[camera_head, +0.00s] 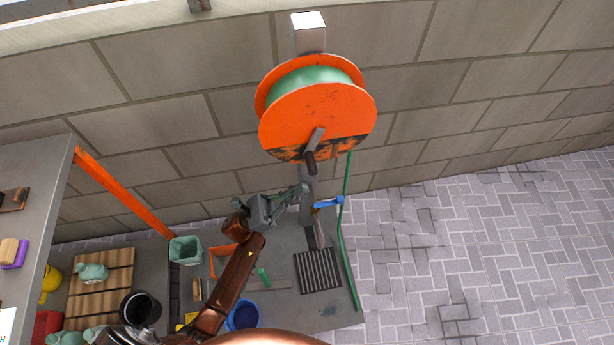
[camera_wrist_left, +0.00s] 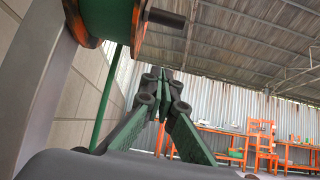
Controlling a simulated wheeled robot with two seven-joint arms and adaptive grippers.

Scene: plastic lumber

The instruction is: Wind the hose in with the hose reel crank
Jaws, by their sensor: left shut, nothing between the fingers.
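The hose reel (camera_head: 315,112) is an orange drum on the block wall with green hose wound on it. Its crank (camera_head: 317,138) is a grey arm on the front face, pointing down to a dark grip (camera_head: 310,158). The grip (camera_wrist_left: 166,18) also shows at the top of the left wrist view, above my fingers. The green hose (camera_head: 342,220) hangs from the reel to the floor. My left gripper (camera_head: 304,190) is below the grip and apart from it; its fingertips (camera_wrist_left: 164,78) are together and empty. My right gripper is not in view.
A grey post with a blue lever (camera_head: 328,202) stands under the reel. A floor grate (camera_head: 318,270), a green bin (camera_head: 186,250) and a blue bucket (camera_head: 243,316) lie below. A grey table (camera_head: 38,170) is at the left. The paving at the right is clear.

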